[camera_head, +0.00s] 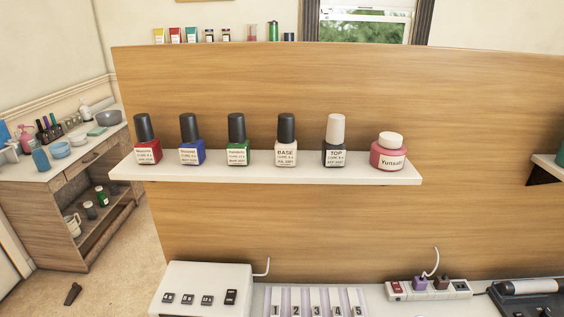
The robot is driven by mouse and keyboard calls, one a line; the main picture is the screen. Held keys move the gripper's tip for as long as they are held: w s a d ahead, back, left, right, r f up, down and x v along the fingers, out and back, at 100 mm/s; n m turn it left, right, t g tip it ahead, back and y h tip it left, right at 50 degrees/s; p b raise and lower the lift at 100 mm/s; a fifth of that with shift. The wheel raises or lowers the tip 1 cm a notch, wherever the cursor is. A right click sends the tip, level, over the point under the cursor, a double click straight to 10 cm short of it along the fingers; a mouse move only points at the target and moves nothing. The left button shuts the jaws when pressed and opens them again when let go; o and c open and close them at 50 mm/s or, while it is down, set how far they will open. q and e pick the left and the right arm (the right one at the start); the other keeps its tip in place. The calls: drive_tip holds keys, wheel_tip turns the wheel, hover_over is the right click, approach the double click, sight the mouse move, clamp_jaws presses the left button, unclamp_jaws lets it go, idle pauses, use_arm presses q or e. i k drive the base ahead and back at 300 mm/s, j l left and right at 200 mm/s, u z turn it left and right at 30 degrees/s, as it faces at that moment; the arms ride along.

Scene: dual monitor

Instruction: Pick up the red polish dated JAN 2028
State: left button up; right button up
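A red polish bottle (148,150) with a black cap stands upright at the left end of the white wall shelf (270,172). Its white label has several lines of small print, and I cannot read the date for certain. To its right stand a blue bottle (190,150), a green bottle (237,150), a pale bottle marked BASE (286,146), a dark bottle marked TOP (334,150) with a white cap, and a round pinkish-red jar (388,158) with a white lid. Neither of my grippers is in view.
Below the shelf are a white box (205,280), a numbered tray (315,300) and a power strip (430,289) on a desk. A side cabinet (60,185) with bowls and bottles stands left. Another shelf end (550,165) shows at right.

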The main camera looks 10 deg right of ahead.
sight(149, 153)
drive_tip(key=j+u, duration=0.2)
drive_tip(key=j, duration=0.35)
drive_tip(key=i+j+u, duration=0.2)
drive_tip(key=j, duration=0.3)
drive_tip(key=j+u, duration=0.25)
drive_tip(key=j, duration=0.3)
drive_tip(key=i+j+u, duration=0.2)
drive_tip(key=j, duration=0.3)
drive_tip(key=k, duration=0.1)
